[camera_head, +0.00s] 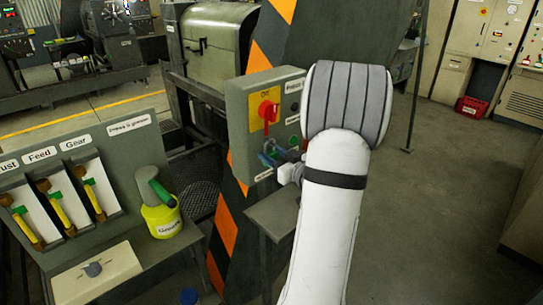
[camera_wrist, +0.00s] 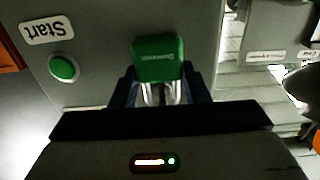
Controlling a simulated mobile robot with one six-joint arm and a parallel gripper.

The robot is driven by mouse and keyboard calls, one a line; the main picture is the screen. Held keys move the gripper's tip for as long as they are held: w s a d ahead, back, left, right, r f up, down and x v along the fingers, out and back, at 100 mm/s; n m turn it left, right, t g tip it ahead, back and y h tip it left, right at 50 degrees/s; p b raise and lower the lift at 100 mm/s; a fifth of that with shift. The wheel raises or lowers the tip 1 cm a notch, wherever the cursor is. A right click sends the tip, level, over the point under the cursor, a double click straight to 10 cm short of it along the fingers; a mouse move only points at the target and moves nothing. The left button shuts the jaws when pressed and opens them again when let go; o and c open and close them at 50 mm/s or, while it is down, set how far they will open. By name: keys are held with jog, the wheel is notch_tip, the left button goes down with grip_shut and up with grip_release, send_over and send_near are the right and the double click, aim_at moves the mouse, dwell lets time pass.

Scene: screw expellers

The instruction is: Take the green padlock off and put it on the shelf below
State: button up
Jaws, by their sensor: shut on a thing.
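The green padlock (camera_wrist: 158,58) is between the two dark fingers of my gripper (camera_wrist: 160,76) in the wrist view. My gripper is shut on it. Its metal shackle (camera_wrist: 160,95) shows below the green body, and its lower end is hidden behind my gripper. In the head view my gripper (camera_head: 272,160) is at the lower part of the grey control box (camera_head: 238,130), where the padlock is small and partly covered. I cannot tell whether the shackle is still through a hasp. A grey shelf (camera_head: 272,214) stands below the box, partly behind my arm.
The box carries a red rotary switch (camera_head: 268,110) on a yellow plate, and a green start button (camera_wrist: 64,68). A yellow grease can (camera_head: 161,219) stands left of the striped column (camera_head: 226,225), beside a panel with several levers (camera_head: 75,195). Open floor lies to the right.

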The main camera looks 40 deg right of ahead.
jog(key=shift+r, duration=0.15)
jog(key=s+d+r+b, duration=0.1)
jog(key=s+b, duration=0.4)
jog(key=s, duration=1.3)
jog(key=shift+d, duration=0.15)
jog(key=shift+r, duration=0.1)
jog(key=s+p, duration=0.1)
jog(key=s, duration=0.6)
jog(key=shift+s+d, duration=0.2)
jog(key=shift+d, duration=0.1)
dwell(1.0)
dwell(0.4)
